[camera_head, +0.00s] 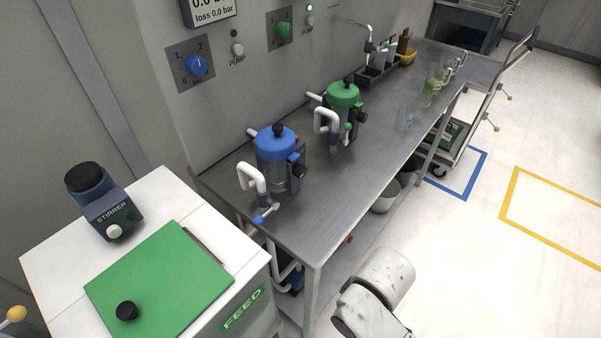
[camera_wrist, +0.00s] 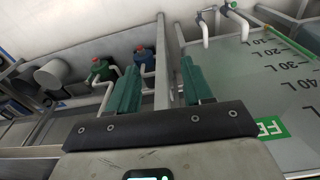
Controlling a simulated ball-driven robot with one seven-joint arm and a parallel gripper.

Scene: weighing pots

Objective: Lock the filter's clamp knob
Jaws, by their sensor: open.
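A filter with a blue lid (camera_head: 276,142) stands upright on the near end of the steel bench. A dark knob (camera_head: 298,171) sits on its right side, and a black knob (camera_head: 279,130) on its lid. A second filter, with a green lid (camera_head: 343,95), stands behind it and also has a dark knob (camera_head: 361,113) at its side. I cannot tell whether either side knob is locked. My gripper (camera_wrist: 160,85) shows in the wrist view with its green-padded fingers apart and no object held between them. It is out of the head view, and neither filter's side knob shows clearly in the wrist view.
The white FEED cabinet (camera_head: 243,310) with a green lid (camera_head: 160,285) stands left of the bench (camera_head: 300,215). Pipes and a blue-handled valve (camera_head: 262,216) stick out near the blue filter. Glassware (camera_head: 408,118) stands farther back. A marked tank (camera_wrist: 270,90) fills the wrist view's right side.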

